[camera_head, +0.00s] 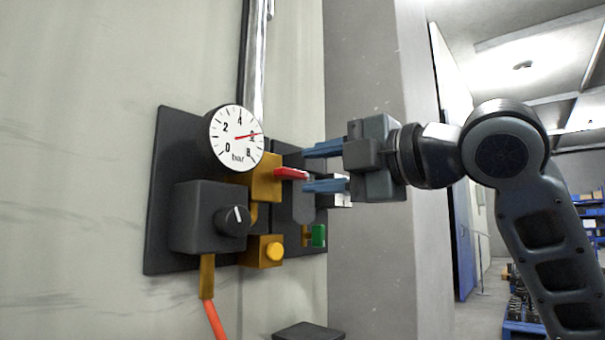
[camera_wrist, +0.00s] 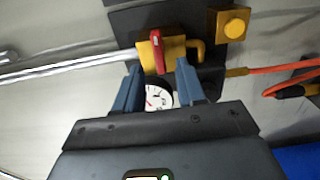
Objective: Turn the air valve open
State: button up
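The air valve is a brass block (camera_head: 264,178) with a red lever handle (camera_head: 290,173) on the dark wall panel. In the head view the lever sticks out to the right, toward my gripper. My gripper (camera_head: 304,170) is open, with one blue finger above the lever's end and one below it. In the wrist view the red lever (camera_wrist: 157,52) lies across the brass body (camera_wrist: 174,52), between the lines of my two fingertips (camera_wrist: 158,64). The fingers look apart from the lever on both sides. Whether the tips reach past the lever's end is hard to tell.
A round pressure gauge (camera_head: 237,137) sits above left of the valve, its red needle toward the upper right. A dark box with a knob (camera_head: 232,220), a yellow button (camera_head: 274,251) and a green part (camera_head: 319,236) sit close by. An orange hose (camera_head: 214,318) hangs below.

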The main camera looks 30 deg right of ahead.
jog(key=v, duration=0.3)
jog(key=shift+s+d, duration=0.1)
jog(key=shift+s, duration=0.15)
jog(key=shift+f, duration=0.1)
